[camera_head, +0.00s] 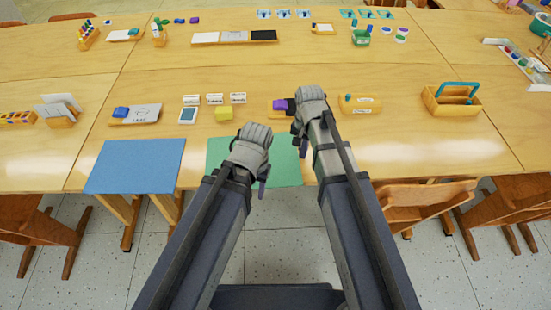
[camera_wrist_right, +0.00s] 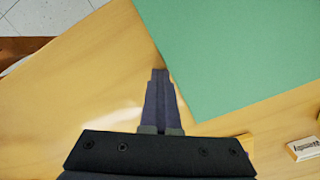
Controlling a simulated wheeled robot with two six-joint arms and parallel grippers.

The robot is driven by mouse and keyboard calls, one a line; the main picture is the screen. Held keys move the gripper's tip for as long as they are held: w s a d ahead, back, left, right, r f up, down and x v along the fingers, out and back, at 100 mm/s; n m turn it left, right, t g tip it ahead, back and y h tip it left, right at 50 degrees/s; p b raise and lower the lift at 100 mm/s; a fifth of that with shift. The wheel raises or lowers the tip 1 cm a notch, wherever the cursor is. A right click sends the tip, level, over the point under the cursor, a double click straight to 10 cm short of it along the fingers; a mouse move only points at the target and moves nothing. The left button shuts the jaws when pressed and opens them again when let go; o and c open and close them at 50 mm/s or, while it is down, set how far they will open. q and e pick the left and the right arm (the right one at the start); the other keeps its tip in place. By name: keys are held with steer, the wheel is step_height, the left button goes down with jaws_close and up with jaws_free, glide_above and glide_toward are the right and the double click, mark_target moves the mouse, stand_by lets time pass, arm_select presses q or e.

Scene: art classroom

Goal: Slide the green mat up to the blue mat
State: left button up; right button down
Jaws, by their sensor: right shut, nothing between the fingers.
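The blue mat (camera_head: 135,166) lies flat on the table at the front left. The green mat (camera_head: 286,172) lies to its right, with a strip of bare wood between them. My right gripper (camera_head: 299,148) is shut and empty by the green mat's right edge. In the right wrist view its fingertips (camera_wrist_right: 160,72) are close beside the edge of the green mat (camera_wrist_right: 240,50); I cannot tell whether they touch it. My left gripper (camera_head: 262,186) is over the front of the green mat and hides part of it. Whether its jaws are open is not clear.
A wooden caddy (camera_head: 452,101) is further right. A wooden chair (camera_head: 425,205) stands at the front edge.

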mark_target(285, 158)
steer(key=shift+s+a, duration=0.15)
steer(key=shift+a, duration=1.55)
steer(key=shift+s+a, duration=0.15)
steer(key=shift+a, duration=1.5)
stand_by(2.2)
steer(key=shift+d, duration=0.55)
steer(key=shift+r+p, duration=3.55)
